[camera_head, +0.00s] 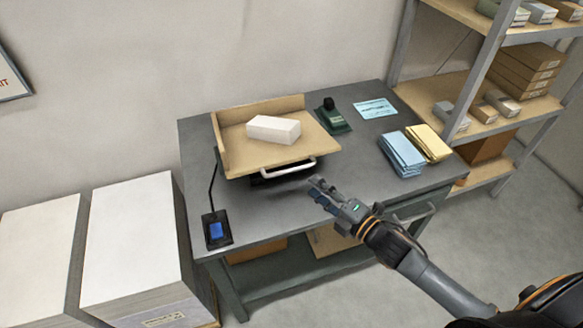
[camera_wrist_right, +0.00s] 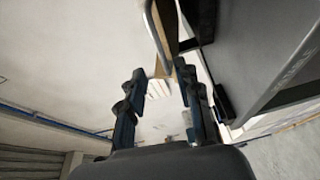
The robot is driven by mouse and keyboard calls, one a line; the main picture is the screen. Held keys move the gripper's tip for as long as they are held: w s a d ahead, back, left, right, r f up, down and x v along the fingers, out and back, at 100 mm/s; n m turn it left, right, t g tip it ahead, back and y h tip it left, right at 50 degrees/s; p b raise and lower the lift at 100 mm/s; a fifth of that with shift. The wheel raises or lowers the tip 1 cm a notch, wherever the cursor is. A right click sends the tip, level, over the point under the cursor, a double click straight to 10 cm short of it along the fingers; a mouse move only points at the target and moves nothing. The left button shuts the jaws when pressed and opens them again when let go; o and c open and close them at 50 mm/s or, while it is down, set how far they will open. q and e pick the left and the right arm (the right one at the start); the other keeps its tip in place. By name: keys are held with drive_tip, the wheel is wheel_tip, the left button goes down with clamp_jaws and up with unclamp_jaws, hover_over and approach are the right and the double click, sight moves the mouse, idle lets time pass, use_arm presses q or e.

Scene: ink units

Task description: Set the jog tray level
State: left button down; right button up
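The jog tray (camera_head: 315,146) is a tan board with raised walls along its left and back sides. It sits above the grey table on a dark base, and I cannot tell its exact tilt. A white block (camera_head: 273,129) lies on it. A white bar handle (camera_head: 291,168) shows at its front edge. My right gripper (camera_head: 318,191) is just in front of and right of the handle, apart from it. In the right wrist view its fingers (camera_wrist_right: 162,88) are spread with nothing between them. A tan edge (camera_wrist_right: 163,28) shows beyond them. My left gripper is out of view.
Tall paper stacks (camera_head: 130,240) stand left. Shelving (camera_head: 480,75) stands right. The table front is clear.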

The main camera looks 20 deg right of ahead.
sight(291, 170)
drive_tip(key=p+x, duration=0.1)
drive_tip(key=x, duration=0.9)
drive_tip(key=shift+c, duration=0.2)
clamp_jaws()
